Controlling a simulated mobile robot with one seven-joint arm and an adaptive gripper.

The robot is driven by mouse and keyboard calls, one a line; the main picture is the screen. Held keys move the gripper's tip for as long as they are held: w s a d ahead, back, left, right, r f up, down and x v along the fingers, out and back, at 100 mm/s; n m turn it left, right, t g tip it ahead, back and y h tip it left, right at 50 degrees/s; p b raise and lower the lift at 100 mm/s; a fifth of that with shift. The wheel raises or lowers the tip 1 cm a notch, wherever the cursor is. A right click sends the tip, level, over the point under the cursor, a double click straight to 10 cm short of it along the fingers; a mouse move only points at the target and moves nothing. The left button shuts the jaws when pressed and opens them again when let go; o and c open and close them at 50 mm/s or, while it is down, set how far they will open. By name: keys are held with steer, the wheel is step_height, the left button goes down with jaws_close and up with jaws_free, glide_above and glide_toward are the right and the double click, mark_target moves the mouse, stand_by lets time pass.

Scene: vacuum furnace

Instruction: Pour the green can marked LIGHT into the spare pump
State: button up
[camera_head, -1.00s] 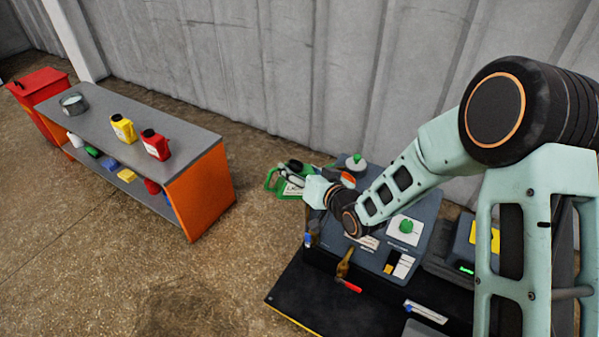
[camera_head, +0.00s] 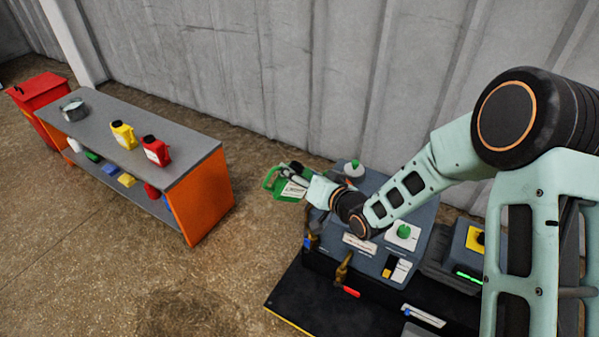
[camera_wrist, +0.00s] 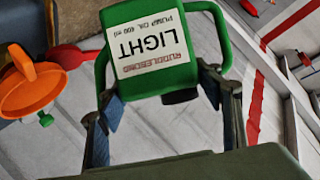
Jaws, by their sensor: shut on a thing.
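The green can (camera_head: 291,190) marked LIGHT hangs in the air left of the grey pump unit (camera_head: 424,222) in the head view. In the wrist view the can (camera_wrist: 155,45) has its white label upside down, with a handle on each visible side and a dark part at its lower edge. My gripper (camera_wrist: 161,97) is shut on the can, one finger on each side; in the head view my gripper (camera_head: 299,176) is small and partly hidden. Green-topped fittings show on the grey equipment. I cannot tell which part is the spare pump.
A grey-topped bench (camera_head: 185,150) with orange ends carries a yellow can (camera_head: 123,135), a red can (camera_head: 156,151) and a metal pot (camera_head: 73,109). A red bin (camera_head: 42,92) stands behind it. An orange round part (camera_wrist: 30,85) shows in the wrist view. Floor between bench and equipment is clear.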

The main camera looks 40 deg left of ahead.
steer(key=shift+w+d+r+m+g+y+p, duration=0.1)
steer(key=shift+w+r+m+g+y+p, duration=0.1)
steer(key=shift+r+m+p, duration=0.5)
steer(key=shift+w+d+r+m+g+y+p, duration=0.1)
steer(key=shift+w+r+m+g+y+p, duration=0.1)
steer(key=shift+r+p, duration=0.5)
steer(key=shift+w+d+p, duration=0.1)
steer(key=shift+w+p, duration=0.05)
steer(key=shift+p, duration=0.2)
steer(key=shift+w+d+r+m+y, duration=0.1)
steer(key=shift+r+m+y, duration=0.2)
steer(key=shift+m, duration=0.1)
steer(key=shift+w+d+r+g+p, duration=0.15)
steer(key=shift+g+p, duration=0.15)
steer(key=shift+p, duration=0.15)
steer(key=shift+w+d+r+m+y+p, duration=0.25)
steer(key=shift+w+r+m+y+p, duration=0.3)
steer(key=shift+m, duration=0.35)
steer(key=shift+w+d+r+m, duration=0.15)
steer(key=shift+r+m, duration=0.1)
steer(key=shift+m, duration=0.15)
steer(key=shift+w+d+r+g, duration=0.1)
steer(key=shift+w+r+g, duration=0.1)
steer(key=shift+g, duration=0.1)
steer(key=shift+w+d+r+m+y, duration=0.15)
steer(key=shift+w+d+m+y, duration=0.15)
steer(key=shift+m, duration=0.3)
steer(key=shift+p, duration=0.3)
